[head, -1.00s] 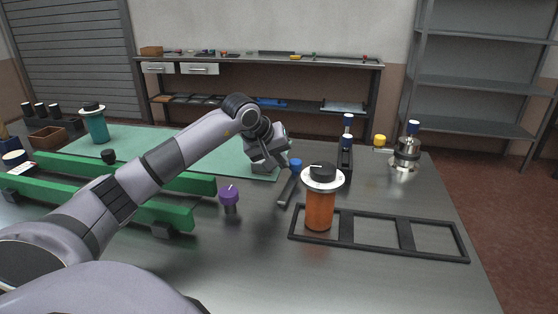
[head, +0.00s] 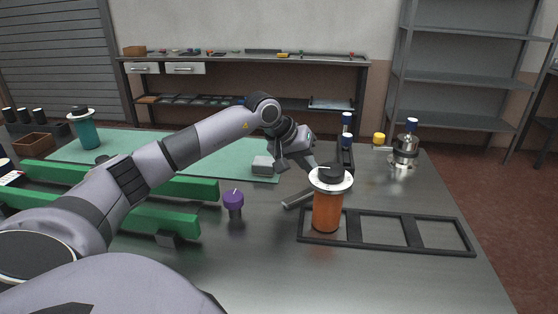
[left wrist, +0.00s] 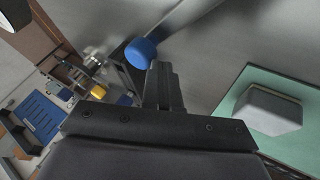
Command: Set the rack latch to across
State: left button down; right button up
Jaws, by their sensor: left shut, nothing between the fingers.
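The latch looks like a grey lever bar (head: 298,198) lying low beside the black rack (head: 376,246). Its far right end is hidden in the head view by the orange canister (head: 327,212) standing in the rack's left compartment. My left gripper (head: 310,163) is shut and empty, low behind the canister. Its closed fingers also show in the left wrist view (left wrist: 160,85). My right gripper is not in view.
A purple knob (head: 233,200) stands left of the lever. Green rails (head: 120,210) lie under my left arm. A black stand (head: 345,152) and a metal fixture with a yellow knob (head: 404,152) are behind. A grey block (head: 263,166) sits on the green mat.

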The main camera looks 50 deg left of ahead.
aim_at(304, 192)
pick_arm(q)
jog(key=shift+d, duration=1.85)
jog(key=shift+s+d+m+g+h, duration=0.1)
jog(key=shift+d+m+g+h, duration=0.2)
jog(key=shift+m, duration=0.45)
jog(key=shift+s+d+m+g+h, duration=0.1)
jog(key=shift+d+m+h, duration=0.15)
jog(key=shift+m+h, duration=0.4)
jog(key=b+v, duration=0.1)
jog(key=v, duration=0.6)
jog(key=shift+r, duration=0.15)
